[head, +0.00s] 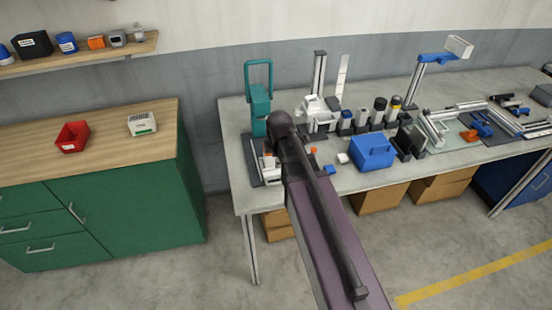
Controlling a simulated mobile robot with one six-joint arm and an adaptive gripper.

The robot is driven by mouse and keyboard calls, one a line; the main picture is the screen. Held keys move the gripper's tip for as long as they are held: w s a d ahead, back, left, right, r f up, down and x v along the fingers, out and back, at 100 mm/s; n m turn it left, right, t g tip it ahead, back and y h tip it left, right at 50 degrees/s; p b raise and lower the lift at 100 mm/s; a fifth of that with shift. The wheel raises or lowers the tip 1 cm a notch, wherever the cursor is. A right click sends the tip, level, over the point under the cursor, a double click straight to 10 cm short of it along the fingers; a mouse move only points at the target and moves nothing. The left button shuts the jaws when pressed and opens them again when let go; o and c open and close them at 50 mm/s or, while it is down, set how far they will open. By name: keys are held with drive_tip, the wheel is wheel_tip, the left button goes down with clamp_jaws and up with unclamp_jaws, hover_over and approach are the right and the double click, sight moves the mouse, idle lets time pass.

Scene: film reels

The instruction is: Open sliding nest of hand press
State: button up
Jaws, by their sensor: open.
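The teal hand press (261,103) stands upright near the left end of the grey workbench, with a loop-shaped handle at its top. A dark base plate (249,148) extends forward from it. Small white and orange parts (268,162) show at the plate, partly covered by my arm; I cannot tell which of them is the sliding nest, or whether it is in or out. My dark and purple arm reaches up over the bench's left part, just right of the press. My gripper cannot be made out; the arm hides that area.
Right of my arm, the bench (404,187) holds a blue box (372,152), a row of small containers, metal frames and a stand with a blue arm (432,60). A green cabinet (140,205) with a red bin (72,137) stands left, across a floor gap. Cardboard boxes are underneath.

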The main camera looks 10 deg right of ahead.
drive_tip(key=shift+s+r+p, duration=0.15)
drive_tip(key=shift+r+p, duration=0.25)
drive_tip(key=shift+r, duration=0.2)
idle(0.5)
drive_tip(key=s+f+m+g+b, duration=0.1)
drive_tip(key=s+f+m+g, duration=0.1)
drive_tip(key=s+m, duration=1)
drive_tip(key=m, duration=0.6)
drive_tip(key=shift+s+b, duration=0.25)
drive_tip(key=shift+b, duration=0.05)
